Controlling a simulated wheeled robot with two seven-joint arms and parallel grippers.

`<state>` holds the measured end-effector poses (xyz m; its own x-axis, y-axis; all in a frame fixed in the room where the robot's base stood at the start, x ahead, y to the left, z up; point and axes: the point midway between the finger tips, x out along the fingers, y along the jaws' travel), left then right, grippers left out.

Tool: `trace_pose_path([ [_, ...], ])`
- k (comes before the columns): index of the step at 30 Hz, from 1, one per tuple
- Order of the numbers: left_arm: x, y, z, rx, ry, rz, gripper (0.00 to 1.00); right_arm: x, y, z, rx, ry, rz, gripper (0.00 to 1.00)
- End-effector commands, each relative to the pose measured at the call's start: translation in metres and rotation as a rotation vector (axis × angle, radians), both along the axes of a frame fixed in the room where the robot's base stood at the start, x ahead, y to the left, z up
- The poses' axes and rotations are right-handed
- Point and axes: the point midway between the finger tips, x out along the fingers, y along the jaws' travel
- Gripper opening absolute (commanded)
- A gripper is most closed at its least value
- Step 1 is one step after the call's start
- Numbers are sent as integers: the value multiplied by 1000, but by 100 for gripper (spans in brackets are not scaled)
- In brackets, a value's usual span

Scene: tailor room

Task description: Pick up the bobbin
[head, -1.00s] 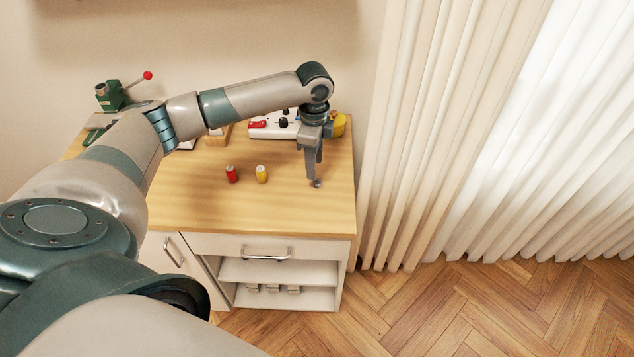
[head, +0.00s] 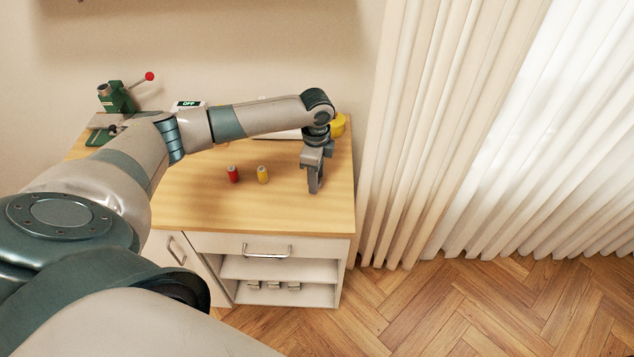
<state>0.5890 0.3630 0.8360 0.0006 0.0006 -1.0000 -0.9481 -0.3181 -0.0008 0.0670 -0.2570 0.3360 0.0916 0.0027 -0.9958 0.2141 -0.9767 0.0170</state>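My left gripper (head: 315,187) points down over the right part of the wooden tabletop (head: 210,205). Its fingers overlap in this view, so I cannot tell whether they are open or shut. I cannot make out a separate bobbin now; anything at or behind the fingertips is hidden. A red thread spool (head: 233,175) and a yellow thread spool (head: 263,175) stand upright to the left of the gripper, apart from it. My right gripper is not in view.
A green device with a red-knobbed lever (head: 118,98) stands at the back left. A yellow object (head: 338,125) is behind my wrist, and my arm hides much of the back. Curtains (head: 450,130) hang close to the right edge. The front tabletop is clear.

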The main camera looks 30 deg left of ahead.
Motion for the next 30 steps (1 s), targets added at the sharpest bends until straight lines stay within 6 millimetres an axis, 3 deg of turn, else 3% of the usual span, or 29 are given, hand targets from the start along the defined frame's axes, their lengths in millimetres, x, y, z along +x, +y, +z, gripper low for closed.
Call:
trace_pose_path([
  [4, 0, 0, 0, 0, 0, 0, 40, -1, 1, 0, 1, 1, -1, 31],
  [9, 0, 0, 0, 0, 0, 0, 0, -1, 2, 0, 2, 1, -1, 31],
  [23, 0, 0, 5, 0, 0, -1, 0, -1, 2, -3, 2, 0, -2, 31],
  [30, 2, 1, 31, -1, -4, 0, 0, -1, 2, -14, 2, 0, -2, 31],
])
